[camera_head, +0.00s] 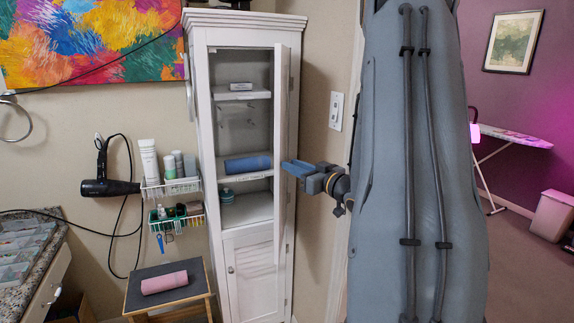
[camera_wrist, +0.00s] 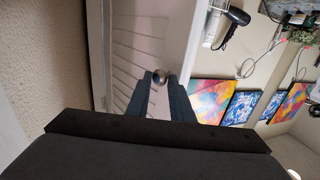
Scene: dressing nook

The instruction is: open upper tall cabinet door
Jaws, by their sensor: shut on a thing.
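The tall white cabinet (camera_head: 201,110) stands against the wall in the head view. Its upper door (camera_head: 281,110) is swung well open to the right and shows nearly edge-on. My gripper (camera_head: 290,167) is at the outer face of this door, at mid-height of the cabinet. In the wrist view my gripper (camera_wrist: 161,80) has its dark fingertips on either side of the round metal knob (camera_wrist: 160,75), shut on it. The door's white slatted face (camera_wrist: 137,50) lies behind the knob. The lower door (camera_head: 252,272) is closed.
Inside, a blue roll (camera_head: 247,164) and a teal container (camera_head: 227,196) sit on shelves. A stool (camera_head: 170,296) with a pink roll (camera_head: 164,282) stands front left. Wire baskets and a hair dryer (camera_head: 104,180) hang left. A light switch (camera_head: 336,110) is on the right wall.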

